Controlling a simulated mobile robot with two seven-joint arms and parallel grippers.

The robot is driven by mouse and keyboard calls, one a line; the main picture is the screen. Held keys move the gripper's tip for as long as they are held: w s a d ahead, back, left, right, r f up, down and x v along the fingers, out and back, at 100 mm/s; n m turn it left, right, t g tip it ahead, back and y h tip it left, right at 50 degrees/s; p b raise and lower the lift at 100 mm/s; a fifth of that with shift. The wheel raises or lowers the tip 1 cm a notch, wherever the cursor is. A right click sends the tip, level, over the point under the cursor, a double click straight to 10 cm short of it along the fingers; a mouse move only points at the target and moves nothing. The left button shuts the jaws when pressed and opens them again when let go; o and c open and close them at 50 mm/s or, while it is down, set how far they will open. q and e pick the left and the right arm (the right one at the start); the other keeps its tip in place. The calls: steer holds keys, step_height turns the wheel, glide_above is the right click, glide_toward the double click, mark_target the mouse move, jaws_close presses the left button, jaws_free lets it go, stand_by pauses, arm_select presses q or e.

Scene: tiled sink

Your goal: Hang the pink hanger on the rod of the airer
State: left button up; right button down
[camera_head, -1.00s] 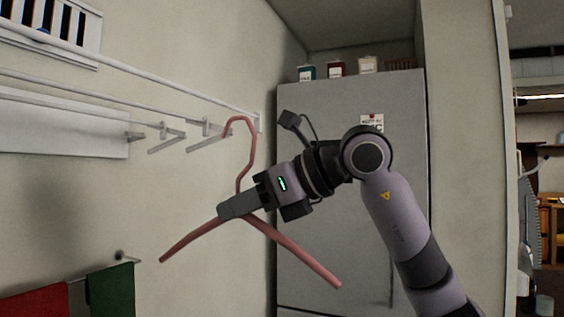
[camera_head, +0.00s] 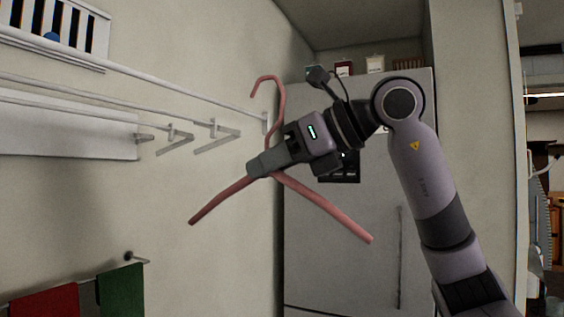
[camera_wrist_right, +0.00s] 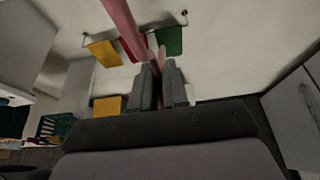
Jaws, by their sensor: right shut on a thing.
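The pink hanger (camera_head: 325,209) is held up in the air in the head view, its hook at the top and its two arms sloping down to either side. My right gripper (camera_head: 258,168) is shut on the hanger just below the hook's neck. The right wrist view also shows the hanger (camera_wrist_right: 124,28) between the fingers (camera_wrist_right: 160,84). The airer's white rods (camera_head: 150,77) run along the wall on the left, on wall brackets. The hook appears near the far end of the top rod; I cannot tell their gap in depth. My left gripper is not in view.
A grey fridge (camera_head: 345,240) with small boxes on top stands behind my right arm. Red (camera_head: 45,303) and green (camera_head: 121,290) towels hang on a low rail at the left. A barred rack (camera_head: 62,30) is on the wall at upper left.

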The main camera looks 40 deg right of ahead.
mark_target(245, 178)
steer(key=shift+w+a+p, duration=0.15)
steer(key=shift+w+a, duration=0.2)
steer(key=shift+w, duration=0.5)
steer(key=shift+w+a+p, duration=0.15)
steer(key=shift+w+a, duration=0.25)
steer(key=shift+w, duration=0.45)
steer(key=shift+w+a+p, duration=0.15)
steer(key=shift+w+a, duration=0.2)
steer(key=shift+w, duration=0.5)
steer(key=shift+f+b, duration=1.15)
steer(key=shift+f, duration=0.2)
steer(key=c, duration=1.1)
jaws_free()
steer(key=shift+o, duration=0.2)
steer(key=shift+s+d+r, duration=0.15)
steer(key=shift+s, duration=0.1)
steer(key=v, duration=0.5)
steer(key=shift+s+d, duration=0.1)
steer(key=shift+s+d+r, duration=0.15)
steer(key=shift+s+r, duration=0.05)
steer(key=shift+s, duration=0.3)
